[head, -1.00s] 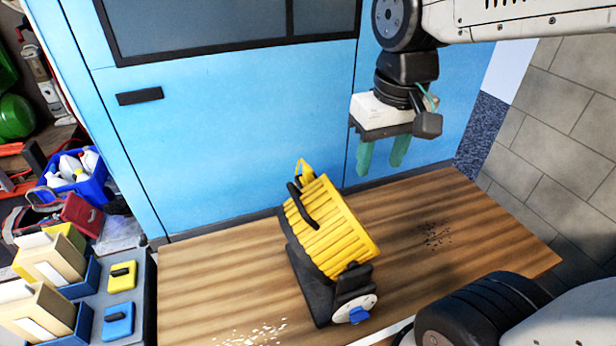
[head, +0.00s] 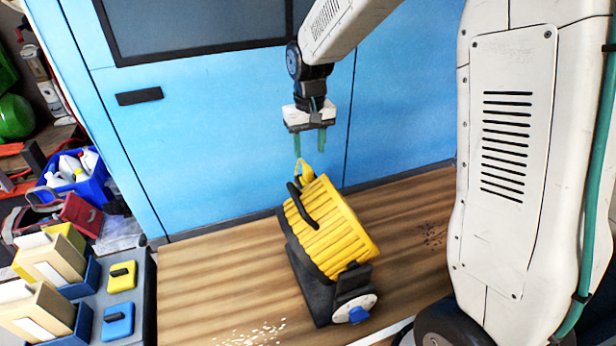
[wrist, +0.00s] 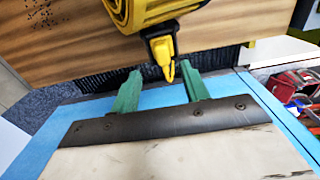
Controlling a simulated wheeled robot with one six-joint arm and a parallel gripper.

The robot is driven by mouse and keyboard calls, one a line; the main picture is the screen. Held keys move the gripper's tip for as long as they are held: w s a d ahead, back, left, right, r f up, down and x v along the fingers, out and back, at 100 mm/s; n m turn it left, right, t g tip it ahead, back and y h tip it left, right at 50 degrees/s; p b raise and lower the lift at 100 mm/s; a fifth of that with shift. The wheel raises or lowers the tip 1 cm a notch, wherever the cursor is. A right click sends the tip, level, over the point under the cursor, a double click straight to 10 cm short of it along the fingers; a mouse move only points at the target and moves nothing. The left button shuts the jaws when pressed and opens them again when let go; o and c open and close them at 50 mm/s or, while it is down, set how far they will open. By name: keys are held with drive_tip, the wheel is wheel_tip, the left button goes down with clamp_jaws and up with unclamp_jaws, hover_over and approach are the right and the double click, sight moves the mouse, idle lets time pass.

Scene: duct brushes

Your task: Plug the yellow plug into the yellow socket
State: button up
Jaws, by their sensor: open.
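The yellow plug (head: 305,169) sticks up at the top of a yellow ribbed reel (head: 330,230) on a black stand. It also shows in the wrist view (wrist: 162,50), pointing toward the space between my fingers. My gripper (head: 310,148) is open and empty, its two green fingers pointing down just above the plug. In the wrist view, the green fingertips (wrist: 161,74) lie on either side of the plug's narrow yellow tip. A yellow square with a black bar, seemingly the yellow socket (head: 121,283), sits on a grey panel at the left.
A similar blue square (head: 118,327) sits below the yellow one. Blue bins with boxes (head: 78,335) stand left of them. The reel stands on a wooden bench (head: 200,280) before a blue cabinet (head: 230,120). White bits lie at the bench's front.

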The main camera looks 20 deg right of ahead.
sight(308, 168)
drive_tip(key=shift+f, duration=1.25)
drive_tip(key=shift+f, duration=0.1)
drive_tip(key=f, duration=0.5)
drive_tip(key=shift+a, duration=0.2)
clamp_jaws()
